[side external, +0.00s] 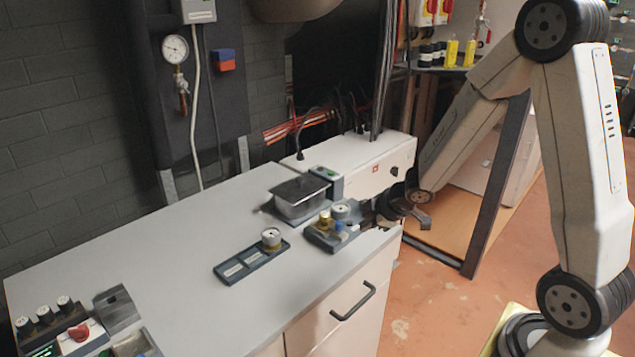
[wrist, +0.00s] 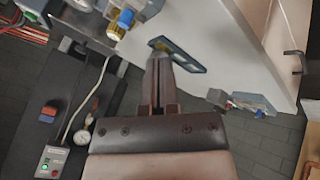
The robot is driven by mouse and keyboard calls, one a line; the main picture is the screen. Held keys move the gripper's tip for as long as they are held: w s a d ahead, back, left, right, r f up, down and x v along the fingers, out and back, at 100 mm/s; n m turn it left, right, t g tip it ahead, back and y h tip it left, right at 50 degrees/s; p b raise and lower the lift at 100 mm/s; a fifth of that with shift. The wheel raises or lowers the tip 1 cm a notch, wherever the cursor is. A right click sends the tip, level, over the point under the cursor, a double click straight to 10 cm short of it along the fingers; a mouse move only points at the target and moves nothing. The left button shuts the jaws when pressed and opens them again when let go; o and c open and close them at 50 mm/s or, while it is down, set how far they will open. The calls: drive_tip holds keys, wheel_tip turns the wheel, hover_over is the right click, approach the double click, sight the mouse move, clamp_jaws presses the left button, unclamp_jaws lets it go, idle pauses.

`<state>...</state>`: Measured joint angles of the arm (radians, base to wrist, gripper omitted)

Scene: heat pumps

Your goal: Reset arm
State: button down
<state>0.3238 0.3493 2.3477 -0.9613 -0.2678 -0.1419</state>
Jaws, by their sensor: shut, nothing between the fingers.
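The fittings (wrist: 125,20) show beyond the fingers to the upper left, and a dark flat tray (wrist: 178,55) shows just past the tips. In the side view this tray (side external: 252,263) lies on the worktop with a round gauge-like part (side external: 271,238) at its far end.
The grey worktop (side external: 190,270) has clear room at left and centre. A lidded metal box (side external: 300,198) stands behind the fittings. A control box with a red button (side external: 78,333) sits at the near left. A white cabinet (side external: 365,160) stands behind, and a drawer handle (side external: 353,301) juts out in front.

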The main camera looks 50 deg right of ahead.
drive_tip(key=shift+v, duration=0.9)
drive_tip(key=s+a+r+m+g, duration=0.1)
drive_tip(key=s+a+m+g, duration=0.3)
drive_tip(key=s+a+m, duration=0.5)
drive_tip(key=shift+s+a+g, duration=0.2)
drive_tip(key=shift+s+g, duration=0.1)
drive_tip(key=shift+s, duration=0.5)
idle(0.4)
